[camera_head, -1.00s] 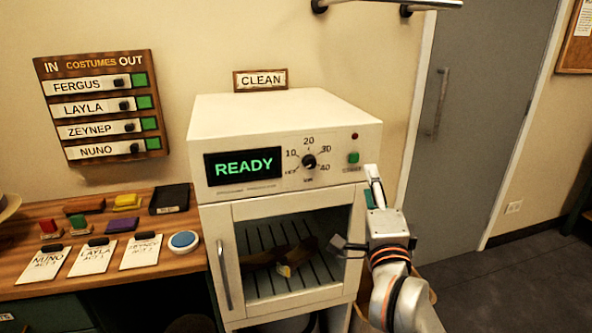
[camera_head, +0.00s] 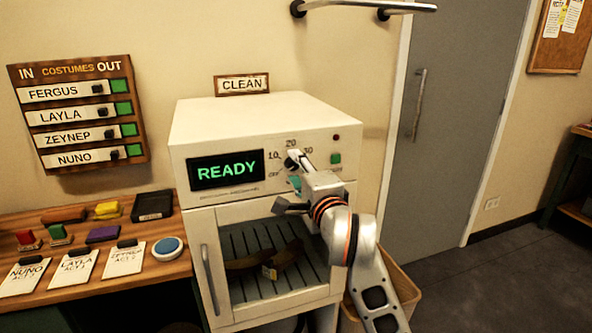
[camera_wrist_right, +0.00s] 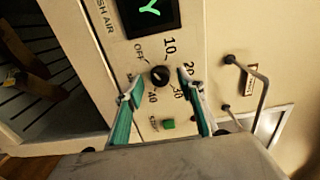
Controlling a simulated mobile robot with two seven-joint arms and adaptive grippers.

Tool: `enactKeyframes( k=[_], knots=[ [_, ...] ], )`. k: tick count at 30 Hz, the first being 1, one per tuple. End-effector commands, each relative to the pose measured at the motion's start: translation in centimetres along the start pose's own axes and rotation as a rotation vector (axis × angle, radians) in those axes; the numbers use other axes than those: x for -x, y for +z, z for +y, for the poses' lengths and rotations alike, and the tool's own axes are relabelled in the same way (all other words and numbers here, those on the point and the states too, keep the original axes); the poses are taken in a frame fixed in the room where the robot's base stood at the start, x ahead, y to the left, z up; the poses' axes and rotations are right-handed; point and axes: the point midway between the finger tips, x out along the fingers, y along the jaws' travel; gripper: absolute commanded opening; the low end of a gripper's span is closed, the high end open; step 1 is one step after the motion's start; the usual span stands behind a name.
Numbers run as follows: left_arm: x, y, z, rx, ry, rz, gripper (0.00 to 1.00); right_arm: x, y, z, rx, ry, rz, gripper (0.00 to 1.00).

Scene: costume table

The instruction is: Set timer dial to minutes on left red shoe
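The black timer dial (camera_head: 290,164) is on the white cabinet's front panel, right of the green READY display (camera_head: 226,169). The wrist view shows the dial (camera_wrist_right: 159,76) ringed by OFF, 10, 20, 30 and 40; its pointer is too small to read. My right gripper (camera_head: 294,174) is at the panel, partly covering the dial. In the wrist view its open fingers (camera_wrist_right: 160,84) stand on either side of the dial, with gaps visible. Dark brownish shoes (camera_head: 285,256) lie on the rack behind the cabinet door, with a small pale tag whose writing is unreadable. My left gripper is not in view.
A green button (camera_head: 336,159) and a red lamp (camera_head: 336,137) are right of the dial. The door handle (camera_head: 210,280) is at the cabinet's left. A wooden table (camera_head: 100,279) with cards and stamps stands left. A bin (camera_head: 402,283) stands at lower right.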

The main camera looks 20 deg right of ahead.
Motion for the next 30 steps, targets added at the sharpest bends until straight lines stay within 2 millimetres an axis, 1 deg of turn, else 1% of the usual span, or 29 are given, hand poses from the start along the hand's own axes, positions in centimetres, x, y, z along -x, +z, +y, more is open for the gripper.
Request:
enactKeyframes(
  k=[3, 9, 10, 11, 12, 14, 15, 23, 30],
  knots=[
    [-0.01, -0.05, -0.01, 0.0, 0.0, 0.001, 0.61, -0.42, -0.02, -0.03, -0.001, -0.001, 0.0, 0.39],
    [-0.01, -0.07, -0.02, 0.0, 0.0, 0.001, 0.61, -0.44, -0.03, -0.02, 0.0, -0.001, 0.0, 0.39],
    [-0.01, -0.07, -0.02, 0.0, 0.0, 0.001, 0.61, -0.43, -0.03, -0.02, 0.0, -0.001, 0.0, 0.36],
    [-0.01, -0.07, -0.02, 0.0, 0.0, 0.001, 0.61, -0.43, -0.02, -0.02, 0.0, -0.001, 0.0, 0.28],
    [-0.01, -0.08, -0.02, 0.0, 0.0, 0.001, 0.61, -0.43, -0.03, -0.01, 0.0, -0.001, 0.0, 0.18],
    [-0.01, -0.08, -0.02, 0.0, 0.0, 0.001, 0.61, -0.42, -0.02, -0.01, 0.0, 0.0, 0.0, 0.02],
    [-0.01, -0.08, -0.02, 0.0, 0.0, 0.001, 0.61, -0.42, -0.02, 0.0, 0.0, 0.0, 0.0, 0.0],
    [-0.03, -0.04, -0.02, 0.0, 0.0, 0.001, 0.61, -0.42, -0.02, 0.04, -0.011, 0.0, 0.0, 0.0],
    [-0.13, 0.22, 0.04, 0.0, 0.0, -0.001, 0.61, -0.42, -0.03, 0.13, -0.103, 0.001, 0.0, 0.0]
  ],
)
